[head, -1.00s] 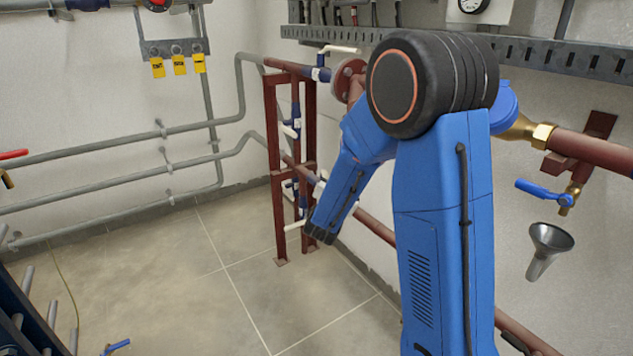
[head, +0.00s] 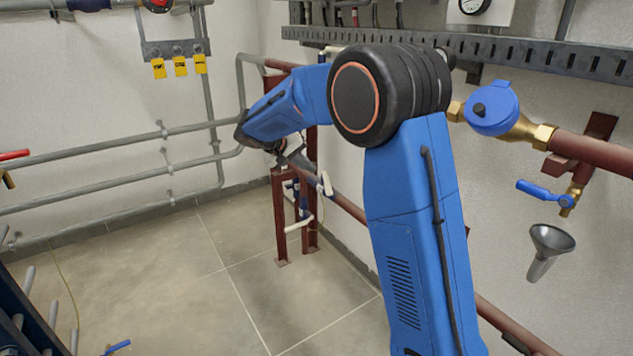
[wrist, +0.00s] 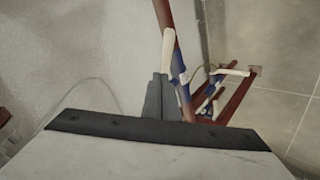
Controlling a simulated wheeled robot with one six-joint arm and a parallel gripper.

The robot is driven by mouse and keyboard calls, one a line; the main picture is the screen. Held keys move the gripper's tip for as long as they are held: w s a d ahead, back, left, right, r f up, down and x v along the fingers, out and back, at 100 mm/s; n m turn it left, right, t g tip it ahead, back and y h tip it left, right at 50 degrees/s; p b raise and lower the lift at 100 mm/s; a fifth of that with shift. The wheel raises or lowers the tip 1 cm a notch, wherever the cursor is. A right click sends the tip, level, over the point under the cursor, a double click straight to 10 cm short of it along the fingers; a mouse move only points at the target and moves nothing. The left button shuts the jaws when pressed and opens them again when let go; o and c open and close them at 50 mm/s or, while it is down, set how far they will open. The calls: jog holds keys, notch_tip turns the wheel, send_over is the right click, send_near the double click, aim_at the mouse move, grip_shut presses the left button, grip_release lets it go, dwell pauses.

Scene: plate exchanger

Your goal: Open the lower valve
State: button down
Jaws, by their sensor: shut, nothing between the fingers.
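A valve with a blue body (wrist: 179,88) and a white lever sits on the lower red pipe in the wrist view. The lever (wrist: 168,48) lies roughly along the pipe. In the head view its white lever (head: 326,184) shows just beside the red stand. My gripper (wrist: 158,80) is shut and empty, with its fingertips close to the left of this valve; I cannot tell whether they touch it. In the head view my gripper (head: 308,168) is partly hidden by my arm and reaches down toward the lower pipe.
A red stand (head: 281,215) carries another white-handled lever (head: 300,224) lower down. Grey pipes (head: 100,175) run along the left wall. A blue-handled tap (head: 540,192) and a funnel (head: 550,240) are at right.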

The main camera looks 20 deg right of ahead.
aim_at(327, 181)
jog(key=w+a+m+y, duration=0.1)
jog(key=a+m+y, duration=0.1)
jog(key=a, duration=0.4)
jog(key=w+d+f, duration=0.1)
jog(key=d+f, duration=0.6)
jog(key=d, duration=0.2)
jog(key=shift+w+d, duration=0.25)
jog(key=shift+f, duration=0.1)
jog(key=shift+s+d, duration=0.1)
jog(key=shift+d, duration=0.05)
